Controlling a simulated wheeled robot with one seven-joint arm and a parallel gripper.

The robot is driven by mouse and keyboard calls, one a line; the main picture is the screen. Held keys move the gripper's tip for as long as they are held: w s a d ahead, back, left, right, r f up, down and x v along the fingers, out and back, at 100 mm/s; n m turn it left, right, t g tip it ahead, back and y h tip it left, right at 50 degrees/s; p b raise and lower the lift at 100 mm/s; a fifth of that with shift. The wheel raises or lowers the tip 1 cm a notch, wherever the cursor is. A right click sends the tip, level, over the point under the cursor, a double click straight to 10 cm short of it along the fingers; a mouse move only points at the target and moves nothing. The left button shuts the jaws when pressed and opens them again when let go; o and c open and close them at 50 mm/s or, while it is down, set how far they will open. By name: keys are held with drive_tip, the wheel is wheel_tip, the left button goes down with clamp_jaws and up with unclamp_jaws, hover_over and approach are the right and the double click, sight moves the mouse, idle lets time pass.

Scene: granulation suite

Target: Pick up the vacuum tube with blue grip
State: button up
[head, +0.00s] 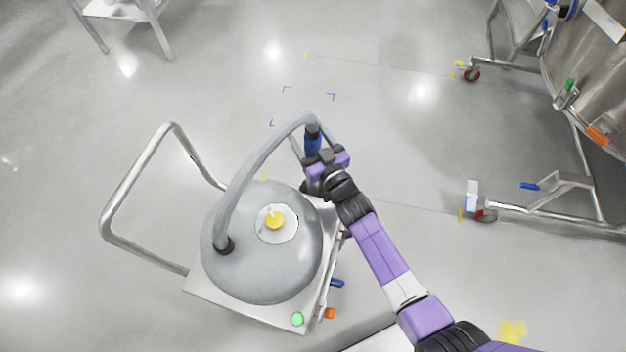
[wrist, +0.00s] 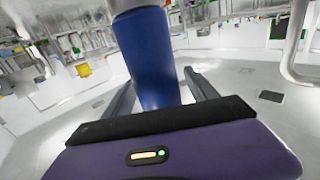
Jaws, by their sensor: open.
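The vacuum tube (head: 262,160) is a thick grey hose that arches up from the top of a grey domed vacuum. Its blue grip (head: 312,142) is at the hose's far end, beside my gripper (head: 311,165). In the wrist view the blue grip (wrist: 150,58) stands upright, large and close. My gripper (wrist: 158,92) is open, with one finger on each side of the blue grip. I cannot tell whether either finger touches it. The lower part of the grip is hidden behind my gripper's body.
The vacuum's dome (head: 275,270) sits on a steel cart with a bent handle (head: 122,195) at left. A steel vessel on a wheeled frame (head: 540,208) stands at right. A steel stand (head: 150,15) is at top left. The floor between is clear.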

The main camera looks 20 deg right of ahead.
drive_tip(key=shift+r, duration=0.1)
drive_tip(key=c, duration=1.5)
drive_tip(key=shift+o, duration=0.2)
wheel_tip(320, 180, up, 20)
drive_tip(key=p, duration=1.4)
drive_tip(key=shift+f+p, duration=0.2)
drive_tip(key=shift+p, duration=0.2)
